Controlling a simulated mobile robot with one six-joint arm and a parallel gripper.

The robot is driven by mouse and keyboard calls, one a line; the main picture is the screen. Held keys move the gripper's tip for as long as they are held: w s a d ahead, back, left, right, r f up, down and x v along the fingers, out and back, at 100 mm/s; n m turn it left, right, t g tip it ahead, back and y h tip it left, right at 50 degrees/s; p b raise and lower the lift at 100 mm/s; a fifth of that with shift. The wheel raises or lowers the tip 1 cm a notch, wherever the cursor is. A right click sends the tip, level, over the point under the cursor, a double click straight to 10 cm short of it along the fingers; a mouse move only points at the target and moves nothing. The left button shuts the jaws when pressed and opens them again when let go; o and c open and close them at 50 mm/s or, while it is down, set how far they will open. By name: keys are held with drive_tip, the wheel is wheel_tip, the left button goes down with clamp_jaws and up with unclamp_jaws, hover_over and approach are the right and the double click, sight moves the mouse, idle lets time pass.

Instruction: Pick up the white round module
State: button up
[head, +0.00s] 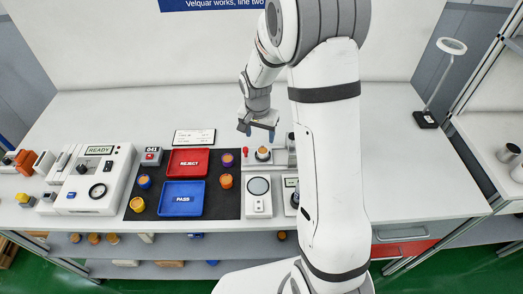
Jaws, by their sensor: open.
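A small round module with a pale top and an orange-brown side (263,154) sits in a grey fixture (278,157) at the middle of the bench. It is the only round module I see with a whitish top, though it is small in the picture. My gripper (260,133) is open and empty. It hangs above the module, jaws pointing down, apart from it. My arm covers the right end of the fixture.
A red REJECT tray (188,172) and a blue PASS tray (184,210) lie on a black mat (160,213). Several coloured round modules stand beside them. A scale-like device (258,206) is in front of the fixture. The bench's right side is clear up to a lamp (426,120).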

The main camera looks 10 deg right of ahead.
sight(263, 151)
drive_tip(key=shift+d+f, duration=0.1)
drive_tip(key=shift+f, duration=0.85)
drive_tip(key=f, duration=0.1)
drive_tip(key=f+p, duration=0.2)
drive_tip(key=f, duration=0.1)
drive_tip(key=shift+s+d, duration=0.2)
drive_tip(key=shift+d, duration=0.1)
drive_tip(key=shift+f, duration=0.7)
drive_tip(key=c, duration=1.1)
drive_tip(key=shift+w, duration=0.1)
drive_tip(key=shift+c, duration=0.2)
drive_tip(key=shift+r, duration=0.15)
